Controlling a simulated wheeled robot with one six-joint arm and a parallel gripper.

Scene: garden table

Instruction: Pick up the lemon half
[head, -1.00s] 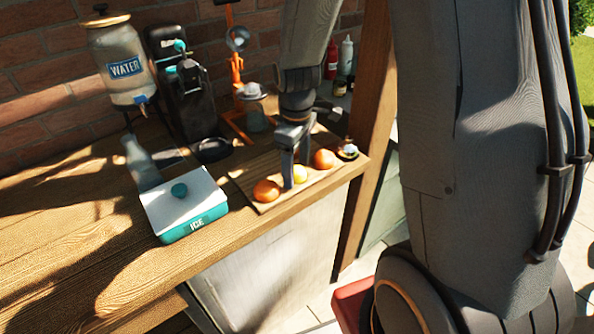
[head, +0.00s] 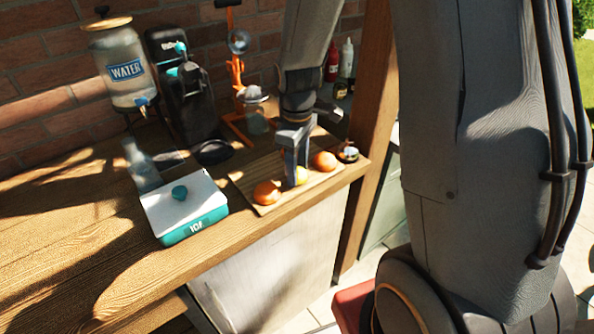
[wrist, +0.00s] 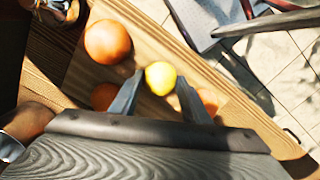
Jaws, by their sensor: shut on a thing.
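The lemon half (head: 301,175) is a small yellow piece on the wooden board (head: 238,177), between two orange fruits. In the wrist view the lemon half (wrist: 161,77) shows as a rounded yellow shape between my two fingertips. My gripper (head: 291,182) points down at the board and is shut on the lemon half, with a finger on each side of it. In the head view my fingers hide part of it. I cannot see a clear gap between the lemon half and the board.
One orange (head: 266,192) lies left of my gripper, another (head: 324,160) close on its right. A small jar (head: 348,152) stands at the board's right end. The ice box (head: 184,208), water dispenser (head: 124,70) and orange-framed press (head: 237,85) stand further left and behind.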

